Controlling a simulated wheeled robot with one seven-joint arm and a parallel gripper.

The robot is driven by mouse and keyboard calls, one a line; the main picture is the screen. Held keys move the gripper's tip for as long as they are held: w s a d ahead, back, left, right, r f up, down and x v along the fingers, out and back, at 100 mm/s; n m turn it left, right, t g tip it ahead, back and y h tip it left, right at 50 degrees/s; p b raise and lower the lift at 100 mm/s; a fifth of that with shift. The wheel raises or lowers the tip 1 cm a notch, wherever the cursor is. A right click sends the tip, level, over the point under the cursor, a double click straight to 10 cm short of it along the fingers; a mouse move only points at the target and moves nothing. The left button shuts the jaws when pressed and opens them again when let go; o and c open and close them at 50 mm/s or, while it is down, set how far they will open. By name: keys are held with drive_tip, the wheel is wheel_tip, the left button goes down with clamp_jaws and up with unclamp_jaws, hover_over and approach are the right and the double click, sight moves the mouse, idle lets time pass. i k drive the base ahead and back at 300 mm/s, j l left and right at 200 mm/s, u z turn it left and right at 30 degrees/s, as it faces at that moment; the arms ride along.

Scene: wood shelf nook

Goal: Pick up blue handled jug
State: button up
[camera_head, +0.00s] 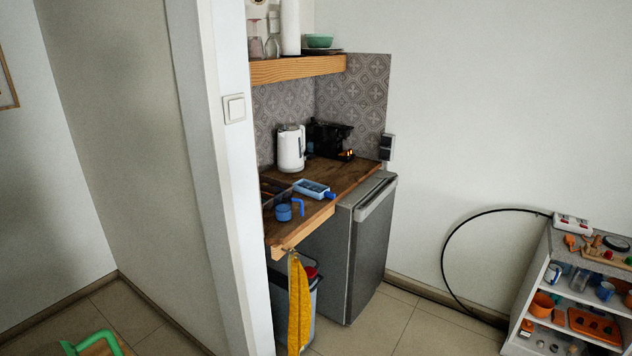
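A small blue jug (284,212) with a blue handle stands upright on the wooden counter (343,178), close to its front left corner. The handle is on its right side. The door frame edge rises close by on the left. My gripper is not in view, so I cannot see how it stands relative to the jug.
Behind the jug are a blue tray (311,188), a white kettle (291,149) and a black machine (329,139). A wooden shelf (283,71) hangs above. A yellow cloth (299,305) hangs below. A fridge (357,247) stands right. A white wall (215,180) edge borders the nook.

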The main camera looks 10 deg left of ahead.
sight(289, 207)
drive_tip(key=i, duration=0.8)
drive_tip(key=i+l+u, duration=0.15)
drive_tip(key=i, duration=1.5)
drive_tip(key=u, duration=0.45)
drive_tip(key=i+l+u, duration=0.1)
drive_tip(key=u, duration=0.4)
drive_tip(key=i+u, duration=0.1)
drive_tip(key=u, duration=0.35)
drive_tip(key=l+u, duration=0.1)
drive_tip(key=u, duration=0.35)
drive_tip(key=l+u, duration=0.1)
drive_tip(key=u, duration=0.4)
drive_tip(key=l+u, duration=0.15)
drive_tip(key=u, duration=2)
